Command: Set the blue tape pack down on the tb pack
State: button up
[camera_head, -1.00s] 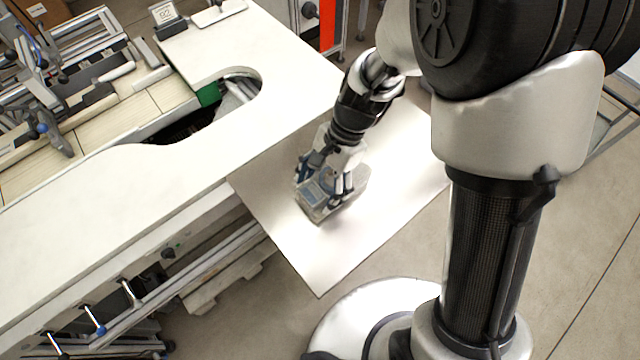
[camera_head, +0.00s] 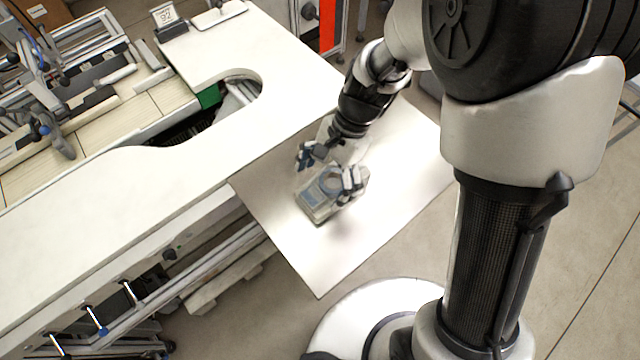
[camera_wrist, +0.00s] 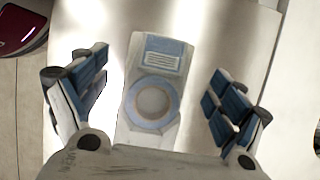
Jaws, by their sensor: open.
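The blue tape pack (camera_head: 320,193) is a pale block with a blue ring and a blue panel on its top. It also shows in the wrist view (camera_wrist: 153,95), between the spread fingers with a gap on each side. In the head view it sits on a grey-green block (camera_head: 319,217), which may be the tb pack; no label is readable. My gripper (camera_head: 328,170) is open around the blue tape pack, from above. Its two blue-padded fingers stand wide apart in the wrist view (camera_wrist: 158,95). The far side of the stack is partly hidden by my gripper.
The packs are on a white sheet-like surface (camera_head: 310,265) with free room around them. A white counter (camera_head: 130,215) with a curved cut-out lies to the left. A dark red object (camera_wrist: 20,28) shows at the upper left of the wrist view.

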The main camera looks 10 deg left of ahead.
aim_at(336, 179)
jog(key=s+d+r+n+t+p, duration=0.1)
jog(key=d+r+n+t, duration=0.1)
jog(key=d+r, duration=0.5)
jog(key=d+r+n+t+p, duration=0.15)
jog(key=d+r, duration=0.25)
jog(key=r, duration=0.8)
jog(key=s+d+r+n+t+h, duration=0.2)
jog(key=s+d+r+n+t, duration=0.2)
jog(key=s+d, duration=0.5)
jog(key=shift+n+h, duration=0.35)
jog(key=shift+h, duration=0.05)
jog(key=shift+t, duration=0.25)
notch_tip(336, 179, down, 4)
jog(key=b, duration=0.4)
jog(key=shift+f+b, duration=0.15)
jog(key=shift+b, duration=0.15)
